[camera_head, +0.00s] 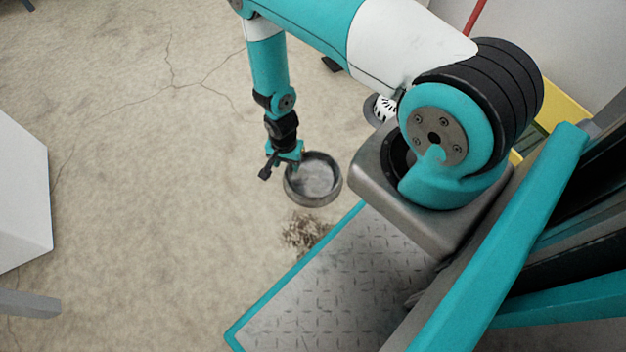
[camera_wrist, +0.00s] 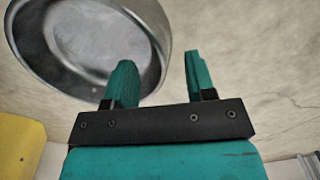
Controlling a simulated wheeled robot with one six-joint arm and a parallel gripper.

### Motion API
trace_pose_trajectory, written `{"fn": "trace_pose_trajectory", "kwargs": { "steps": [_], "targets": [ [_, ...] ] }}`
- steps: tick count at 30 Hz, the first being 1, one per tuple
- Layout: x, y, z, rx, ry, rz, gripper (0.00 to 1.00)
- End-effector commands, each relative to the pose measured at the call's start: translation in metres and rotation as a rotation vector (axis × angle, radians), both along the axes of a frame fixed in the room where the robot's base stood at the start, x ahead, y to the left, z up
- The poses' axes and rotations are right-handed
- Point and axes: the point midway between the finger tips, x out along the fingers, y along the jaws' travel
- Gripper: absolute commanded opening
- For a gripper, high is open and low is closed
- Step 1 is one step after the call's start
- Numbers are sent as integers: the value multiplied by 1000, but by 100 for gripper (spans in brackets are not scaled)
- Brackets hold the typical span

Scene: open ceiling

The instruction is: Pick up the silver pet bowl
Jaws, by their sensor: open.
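The silver pet bowl (camera_head: 314,180) is a round, shallow metal dish on the floor, in the middle of the head view beside my base. My gripper (camera_head: 285,158) hangs down at the bowl's upper-left rim in that view. In the wrist view the bowl (camera_wrist: 92,42) fills the upper left. There my gripper (camera_wrist: 158,75) is open, with teal fingers. The left finger overlaps the bowl's near wall in the picture, and the right finger is over bare floor just outside the rim. Nothing is held. I cannot tell whether a finger touches the bowl.
A brown, scruffy patch (camera_head: 305,231) lies on the floor just below the bowl. A white angular object (camera_head: 22,190) stands at the left edge. A black-and-white patterned item (camera_head: 384,108) and something yellow (camera_head: 562,103) are partly hidden behind my arm.

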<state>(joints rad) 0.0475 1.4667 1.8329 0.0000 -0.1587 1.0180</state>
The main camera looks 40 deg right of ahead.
Motion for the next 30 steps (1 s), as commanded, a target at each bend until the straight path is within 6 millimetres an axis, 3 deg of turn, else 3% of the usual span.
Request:
{"fn": "trace_pose_trajectory", "kwargs": {
  "steps": [1, 6, 14, 17, 21, 30],
  "targets": [
    [0, 0, -14, 0, 1, 0, 50],
    [0, -1, -38, 0, 1, 0, 50],
    [0, -1, -38, 0, 1, 0, 50],
    [0, -1, -38, 0, 1, 0, 32],
    [0, -1, -38, 0, 0, 0, 0],
    [0, -1, -37, 0, 0, 0, 0]
  ]
}}
